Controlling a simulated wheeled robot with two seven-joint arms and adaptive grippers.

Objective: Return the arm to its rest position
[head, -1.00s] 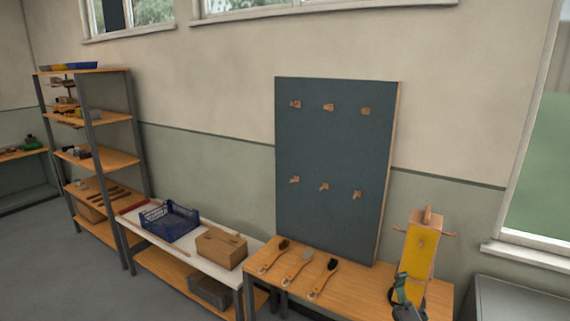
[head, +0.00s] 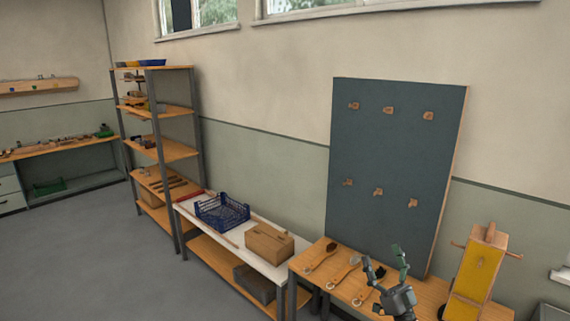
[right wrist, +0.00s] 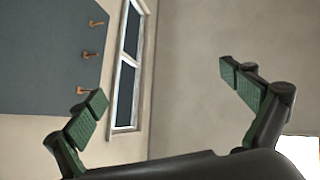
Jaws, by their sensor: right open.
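My right gripper (head: 385,262) is in the lower right of the head view, in front of the wooden bench (head: 420,292). Its two green-padded fingers are spread and nothing is between them. In the right wrist view the open fingers (right wrist: 165,97) point up towards the wall and window, with empty space between them. My left gripper is not in the head view.
Brushes (head: 342,276) with wooden handles lie on the bench, partly behind my gripper. A dark pegboard (head: 385,150) stands behind them. A yellow-faced wooden stand (head: 477,270) is to the right. A blue crate (head: 222,212) and cardboard box (head: 268,243) sit on a white-topped table.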

